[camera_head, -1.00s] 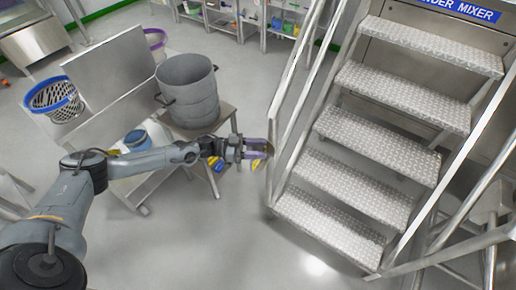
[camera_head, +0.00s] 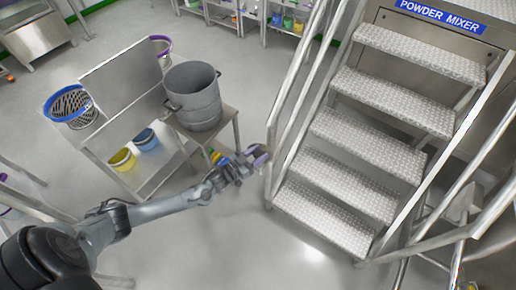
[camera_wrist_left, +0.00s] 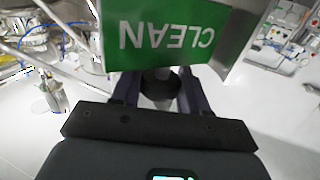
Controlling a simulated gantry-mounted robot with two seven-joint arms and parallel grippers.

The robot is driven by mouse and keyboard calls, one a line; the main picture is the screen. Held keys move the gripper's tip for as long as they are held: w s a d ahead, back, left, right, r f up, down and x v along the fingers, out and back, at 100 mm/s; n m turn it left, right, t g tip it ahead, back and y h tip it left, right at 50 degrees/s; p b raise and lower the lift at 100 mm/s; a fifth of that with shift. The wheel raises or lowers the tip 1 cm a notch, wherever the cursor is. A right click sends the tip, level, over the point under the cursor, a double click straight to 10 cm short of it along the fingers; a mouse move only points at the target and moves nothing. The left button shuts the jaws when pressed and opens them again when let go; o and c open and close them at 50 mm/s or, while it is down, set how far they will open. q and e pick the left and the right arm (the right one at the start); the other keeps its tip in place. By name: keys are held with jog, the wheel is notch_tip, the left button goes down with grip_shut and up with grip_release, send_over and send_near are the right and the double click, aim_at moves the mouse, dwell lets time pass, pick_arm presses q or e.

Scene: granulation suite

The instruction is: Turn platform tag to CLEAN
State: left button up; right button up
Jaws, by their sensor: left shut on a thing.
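The platform tag (camera_wrist_left: 168,35) is a green plate at the top of the left wrist view, with the word CLEAN upside down in that picture. My left gripper (camera_head: 257,157) is at the left rail of the steps (camera_head: 340,160) in the head view. In the left wrist view its purple fingers (camera_wrist_left: 160,88) are shut on a small grey and dark part just below the green plate. The tag is too small to make out in the head view. My right gripper is not in view.
A steel pot (camera_head: 193,97) stands on a low stand left of the steps. Mesh baskets (camera_head: 72,105) and yellow and blue buckets (camera_head: 145,140) are further left. The POWDER MIXER sign (camera_head: 441,15) is above the steps. Floor in front is clear.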

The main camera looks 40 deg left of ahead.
pick_arm(q)
jog(key=n+y+p, duration=0.1)
jog(key=n+y, duration=0.1)
jog(key=y, duration=0.1)
jog(key=shift+d, duration=0.15)
jog(key=n+y, duration=0.1)
jog(key=y, duration=0.2)
jog(key=shift+n, duration=0.4)
jog(key=n+y, duration=0.2)
jog(key=y, duration=0.1)
jog(key=shift+f+g+y, duration=0.1)
jog(key=shift+g+y, duration=0.2)
jog(key=shift+n+g+y+b, duration=0.85)
jog(key=shift+n+y, duration=0.55)
jog(key=shift+y, duration=0.3)
jog(key=o, duration=1)
